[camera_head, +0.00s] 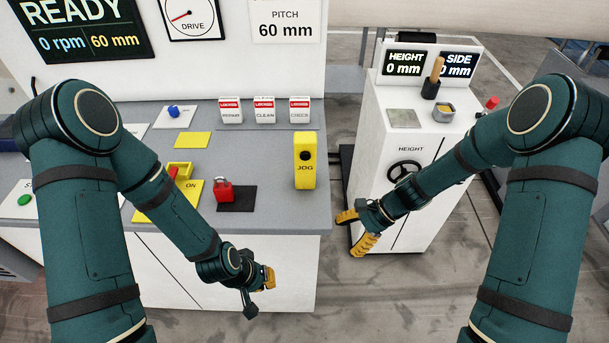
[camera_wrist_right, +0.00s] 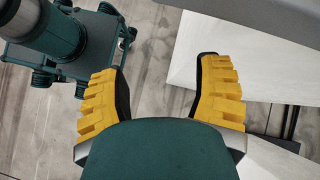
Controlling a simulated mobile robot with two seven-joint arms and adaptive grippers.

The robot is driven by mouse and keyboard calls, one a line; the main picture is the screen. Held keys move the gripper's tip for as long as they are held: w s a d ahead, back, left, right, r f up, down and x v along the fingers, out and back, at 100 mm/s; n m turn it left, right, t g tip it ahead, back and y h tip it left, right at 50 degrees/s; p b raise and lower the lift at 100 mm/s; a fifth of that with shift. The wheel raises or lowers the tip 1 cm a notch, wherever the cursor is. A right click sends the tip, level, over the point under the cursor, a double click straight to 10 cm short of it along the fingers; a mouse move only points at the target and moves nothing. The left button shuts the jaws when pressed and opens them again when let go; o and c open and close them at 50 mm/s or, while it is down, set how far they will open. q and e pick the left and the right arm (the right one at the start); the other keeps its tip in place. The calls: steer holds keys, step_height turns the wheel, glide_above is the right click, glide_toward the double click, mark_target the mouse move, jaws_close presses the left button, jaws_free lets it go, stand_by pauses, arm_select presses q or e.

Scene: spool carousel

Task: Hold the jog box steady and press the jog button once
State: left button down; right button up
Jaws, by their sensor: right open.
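The yellow jog box (camera_head: 304,172), marked JOG, stands upright near the right end of the grey bench top. The black round jog button (camera_head: 305,155) is on its front face, above the lettering. My left gripper (camera_head: 268,278) hangs in front of the bench's front edge, below and left of the jog box. I cannot tell whether it is open or shut. My right gripper (camera_head: 354,230) is open and empty, right of the bench and lower than the jog box.
The white HEIGHT cabinet (camera_head: 390,215) with a black handwheel (camera_head: 404,171) stands right of the bench, beside my right arm.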

steer(key=w+r+m+y+b, duration=0.3)
steer(key=w+y+b, duration=0.1)
steer(key=w, duration=0.2)
steer(key=m+t+y+b, duration=0.2)
steer(key=y+b, duration=0.1)
steer(key=y, duration=0.1)
glide_toward(310, 176)
step_height(310, 176, down, 3)
steer(key=w, duration=0.2)
steer(key=a, duration=0.4)
steer(key=a+b, duration=0.1)
steer(key=a, duration=0.3)
steer(key=shift+f, duration=0.2)
steer(key=shift+a+f, duration=0.1)
steer(key=shift+a, duration=0.85)
steer(key=c, duration=0.8)
steer(key=shift+o, duration=0.2)
